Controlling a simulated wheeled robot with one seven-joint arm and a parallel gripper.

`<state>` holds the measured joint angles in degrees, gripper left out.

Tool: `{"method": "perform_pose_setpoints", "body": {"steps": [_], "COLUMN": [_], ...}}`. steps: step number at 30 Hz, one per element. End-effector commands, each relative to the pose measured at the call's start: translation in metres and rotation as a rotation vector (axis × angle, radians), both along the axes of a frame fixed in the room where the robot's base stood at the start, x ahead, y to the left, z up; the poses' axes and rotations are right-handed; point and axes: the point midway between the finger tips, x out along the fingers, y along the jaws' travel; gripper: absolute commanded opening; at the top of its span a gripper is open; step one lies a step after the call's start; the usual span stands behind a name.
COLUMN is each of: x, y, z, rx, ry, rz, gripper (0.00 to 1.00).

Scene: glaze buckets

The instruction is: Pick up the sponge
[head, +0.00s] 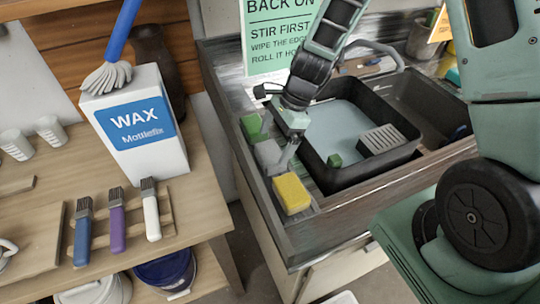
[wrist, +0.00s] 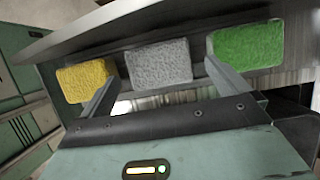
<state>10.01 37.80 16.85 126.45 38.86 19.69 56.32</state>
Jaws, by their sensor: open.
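Three sponges sit in a row on the left ledge of the sink unit: a yellow sponge (head: 291,194) nearest, a grey sponge (head: 266,153) in the middle and a green sponge (head: 252,126) farthest. The wrist view shows the yellow (wrist: 84,82), grey (wrist: 160,66) and green (wrist: 246,48) sponges from left to right. My gripper (head: 283,155) is open at the grey sponge. In the wrist view its fingertips (wrist: 160,74) show on either side of the grey one, with nothing held. I cannot tell whether they touch it.
A black tub (head: 345,183) of pale water stands in the sink unit just right of the sponges. A ribbed grey block (head: 381,139) and a small green block (head: 334,160) are at it. A wooden table (head: 205,205) with a wax box (head: 135,125) and brushes is at left.

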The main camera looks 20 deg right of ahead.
Motion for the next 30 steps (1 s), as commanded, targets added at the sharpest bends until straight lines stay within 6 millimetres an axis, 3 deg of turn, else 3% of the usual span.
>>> {"method": "perform_pose_setpoints", "body": {"steps": [9, 20, 24, 30], "x": [-0.003, -0.002, -0.002, -0.002], "y": [0.013, 0.016, 0.016, 0.016], "z": [-0.035, -0.042, -0.042, -0.042], "rx": [0.001, 0.0, 0.0, 0.0], "ry": [0.004, 0.0, 0.001, 0.001], "rz": [0.001, 0.001, 0.001, 0.0], "gripper": [1.0, 1.0, 0.62, 0.62]}}
